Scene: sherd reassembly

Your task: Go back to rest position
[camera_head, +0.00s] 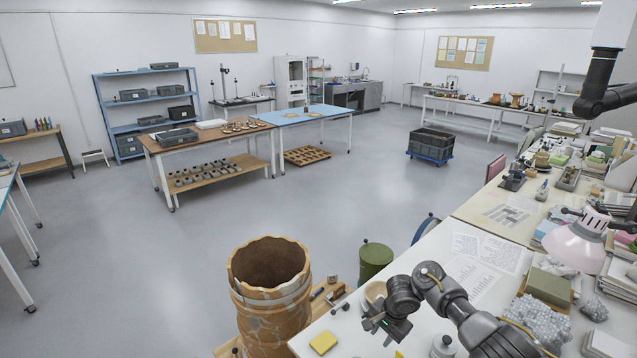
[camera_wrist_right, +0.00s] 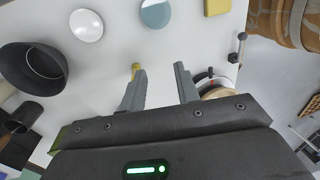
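My right gripper (camera_head: 385,330) hangs over the white table at the bottom of the head view, with its arm reaching in from the lower right. In the right wrist view its two fingers (camera_wrist_right: 160,88) stand apart with bare white tabletop between them, so it is open and empty. A large brown patched clay vessel (camera_head: 270,318) with a broken, uneven rim stands left of the gripper, apart from it. The vessel's side also shows at the top right of the right wrist view (camera_wrist_right: 284,22). My left gripper is in neither view.
A yellow sponge (camera_head: 323,343) lies near the table's edge (camera_head: 440,238). A tan bowl (camera_head: 375,291) is close behind the gripper. A black bowl (camera_wrist_right: 34,82) and a white dish (camera_wrist_right: 86,25) show in the wrist view. A pink lamp (camera_head: 577,244) and clutter crowd the right side.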

